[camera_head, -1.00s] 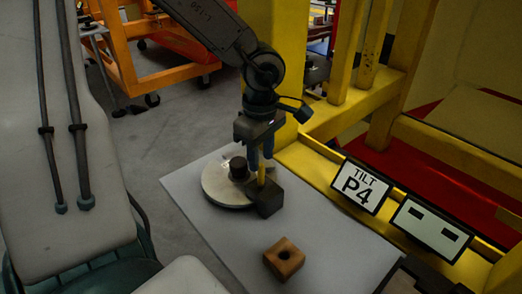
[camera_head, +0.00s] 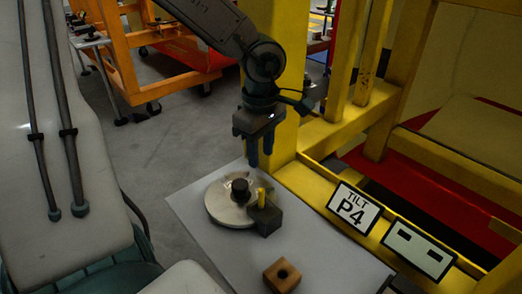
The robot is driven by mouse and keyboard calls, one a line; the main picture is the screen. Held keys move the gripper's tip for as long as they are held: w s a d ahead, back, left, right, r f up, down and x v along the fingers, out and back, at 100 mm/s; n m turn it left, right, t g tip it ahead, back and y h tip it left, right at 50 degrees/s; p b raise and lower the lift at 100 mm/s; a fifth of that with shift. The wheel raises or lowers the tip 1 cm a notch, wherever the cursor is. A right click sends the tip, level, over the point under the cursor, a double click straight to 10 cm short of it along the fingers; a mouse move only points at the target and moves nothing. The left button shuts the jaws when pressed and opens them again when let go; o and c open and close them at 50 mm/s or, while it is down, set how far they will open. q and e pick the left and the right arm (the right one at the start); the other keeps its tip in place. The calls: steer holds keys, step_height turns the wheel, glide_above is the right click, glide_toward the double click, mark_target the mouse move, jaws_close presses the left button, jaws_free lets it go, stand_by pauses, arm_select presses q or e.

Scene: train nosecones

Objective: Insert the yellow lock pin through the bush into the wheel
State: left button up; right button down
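The yellow lock pin (camera_head: 262,198) stands upright at the dark block (camera_head: 266,219), beside the right edge of the pale round wheel (camera_head: 226,207). Only the pin's upper part shows; I cannot tell how deep it sits or what its lower end is in. The wheel lies flat with a dark hub (camera_head: 240,189) on top. A brown block with a round hole (camera_head: 282,275) lies apart, nearer to me; I cannot tell which piece is the bush. My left gripper (camera_head: 261,158) is open and empty, pointing down above the pin. My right gripper is not in view.
The parts rest on a light grey tabletop (camera_head: 200,226). A yellow frame (camera_head: 300,185) with a "TILT P4" sign (camera_head: 354,207) and a second plate (camera_head: 420,249) borders it on the right. Bare tabletop lies around the brown block.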

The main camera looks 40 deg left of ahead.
arm_select(q)
steer(key=shift+r+p, duration=1.6)
steer(key=shift+r, duration=0.6)
steer(key=shift+w, duration=0.1)
steer(key=shift+f, duration=0.1)
